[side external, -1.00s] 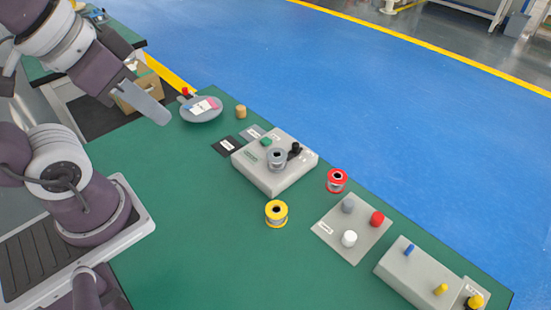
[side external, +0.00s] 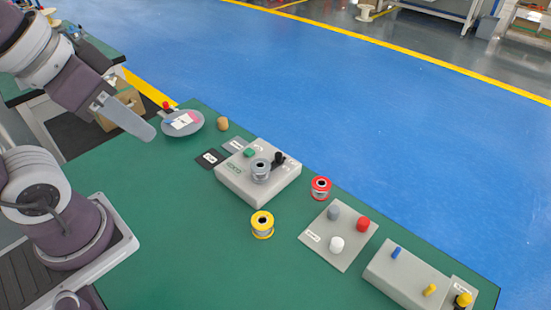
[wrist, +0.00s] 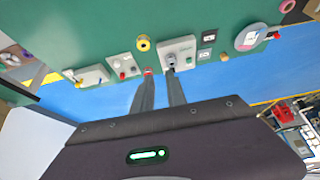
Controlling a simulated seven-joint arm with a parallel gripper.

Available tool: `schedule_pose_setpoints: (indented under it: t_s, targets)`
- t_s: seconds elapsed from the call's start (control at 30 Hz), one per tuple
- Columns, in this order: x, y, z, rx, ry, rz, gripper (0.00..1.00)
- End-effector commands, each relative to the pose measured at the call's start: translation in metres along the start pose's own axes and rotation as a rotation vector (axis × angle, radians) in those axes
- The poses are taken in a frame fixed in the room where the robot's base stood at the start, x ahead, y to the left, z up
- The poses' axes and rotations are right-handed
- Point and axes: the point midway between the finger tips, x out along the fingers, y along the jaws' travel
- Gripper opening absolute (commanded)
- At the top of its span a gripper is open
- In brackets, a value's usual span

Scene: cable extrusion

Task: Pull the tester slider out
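A long grey box (side external: 402,275) stands at the right end of the green table, with a blue peg (side external: 396,252) and a yellow peg (side external: 430,290) on top. At its right end sits a small block with a yellow knob (side external: 464,299); this looks like the tester and its slider, but I cannot be sure. The long box also shows at the left in the wrist view (wrist: 97,74). My gripper (side external: 150,133) is in the air near the table's far left end, well away from that box. In the wrist view its fingers (wrist: 159,72) are apart with nothing between them.
A grey box (side external: 232,184) with a green button, grey spool and black knob stands mid-table. Yellow (side external: 262,225) and red (side external: 321,188) spools stand nearby. A plate with pegs (side external: 322,240) lies before the long box. A round grey dish (side external: 192,126) is near my gripper. The front table area is clear.

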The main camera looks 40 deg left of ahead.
Motion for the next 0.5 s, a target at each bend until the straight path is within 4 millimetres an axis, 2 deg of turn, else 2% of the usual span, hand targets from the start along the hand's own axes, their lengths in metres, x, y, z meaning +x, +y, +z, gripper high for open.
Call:
schedule_pose_setpoints:
  t_s: [0.03, 0.1, 0.13, 0.17, 0.2, 0.27, 0.3, 0.37, 0.4, 0.47, 0.5]
  targets:
    - [0.002, -0.001, -0.013, 0.005, -0.019, -0.001, 0.29]
    - [0.008, -0.002, -0.042, 0.018, -0.06, -0.002, 0.42]
    - [0.014, -0.003, -0.058, 0.027, -0.081, -0.003, 0.42]
    - [0.022, -0.004, -0.075, 0.035, -0.105, -0.003, 0.42]
    - [0.036, -0.005, -0.098, 0.048, -0.134, -0.002, 0.42]
    - [0.062, -0.008, -0.13, 0.067, -0.181, 0.0, 0.42]
    - [0.085, -0.01, -0.149, 0.08, -0.212, 0.002, 0.42]
    - [0.124, -0.014, -0.174, 0.099, -0.261, 0.006, 0.42]
    - [0.154, -0.017, -0.188, 0.111, -0.292, 0.01, 0.42]
    - [0.202, -0.021, -0.202, 0.129, -0.339, 0.017, 0.42]
    - [0.234, -0.024, -0.206, 0.142, -0.367, 0.022, 0.42]
